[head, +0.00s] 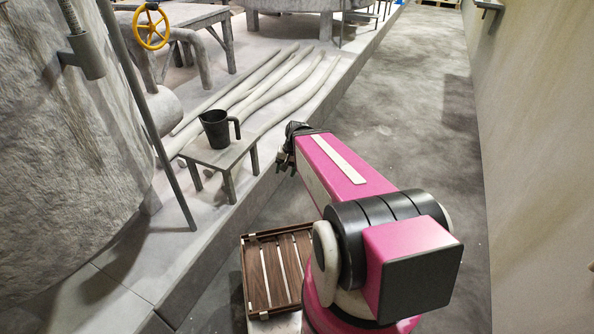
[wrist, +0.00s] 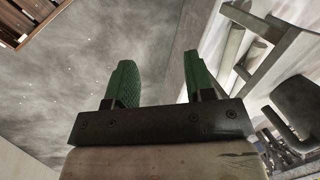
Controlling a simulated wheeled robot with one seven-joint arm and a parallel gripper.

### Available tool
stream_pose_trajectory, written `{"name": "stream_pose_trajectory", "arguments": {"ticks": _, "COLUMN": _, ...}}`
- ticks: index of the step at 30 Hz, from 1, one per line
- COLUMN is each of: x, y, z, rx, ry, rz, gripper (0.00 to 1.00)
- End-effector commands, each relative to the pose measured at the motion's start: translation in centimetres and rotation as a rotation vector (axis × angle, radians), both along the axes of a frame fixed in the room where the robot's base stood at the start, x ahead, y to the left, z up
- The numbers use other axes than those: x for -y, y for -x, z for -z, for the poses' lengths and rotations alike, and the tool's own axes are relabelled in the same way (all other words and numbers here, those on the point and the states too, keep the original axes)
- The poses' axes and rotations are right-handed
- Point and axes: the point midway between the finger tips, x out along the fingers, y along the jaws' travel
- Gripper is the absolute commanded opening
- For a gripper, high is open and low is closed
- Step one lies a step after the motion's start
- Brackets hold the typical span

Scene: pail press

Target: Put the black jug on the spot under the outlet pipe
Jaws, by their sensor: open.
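The black jug (head: 214,131) stands upright on a small grey bench (head: 222,155), its handle to the right in the head view. In the wrist view the jug (wrist: 297,98) is at the right edge, partly cut off, beside the bench top. My gripper (head: 286,159) is to the right of the bench, apart from the jug. Its green fingers (wrist: 158,64) are spread, with nothing between them. A thick grey pipe stub (head: 165,108) shows beside the big tank; I cannot tell whether it is the outlet pipe. No marked spot can be made out.
A slatted wooden tray (head: 249,270) is low beside my base. Long grey pipes (head: 268,82) lie behind the bench on the raised ledge. A thin upright rod (head: 150,125) stands left of the bench. A yellow handwheel (head: 151,43) is farther back. The aisle floor (head: 415,95) is clear.

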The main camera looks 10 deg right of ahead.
Motion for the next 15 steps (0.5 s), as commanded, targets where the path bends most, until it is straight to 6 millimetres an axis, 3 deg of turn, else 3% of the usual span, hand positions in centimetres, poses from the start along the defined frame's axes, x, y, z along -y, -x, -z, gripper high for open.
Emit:
{"name": "stream_pose_trajectory", "arguments": {"ticks": 1, "x": 0.9, "y": 1.4, "z": -0.6, "rx": 0.014, "ry": 0.067, "rz": -0.070, "gripper": 0.49}}
{"name": "stream_pose_trajectory", "arguments": {"ticks": 5, "x": 2.8, "y": 2.7, "z": -1.4, "rx": 0.035, "ry": 0.202, "rz": -0.212, "gripper": 0.49}}
{"name": "stream_pose_trajectory", "arguments": {"ticks": 15, "x": 3.8, "y": 3.0, "z": -1.7, "rx": 0.040, "ry": 0.271, "rz": -0.285, "gripper": 0.49}}
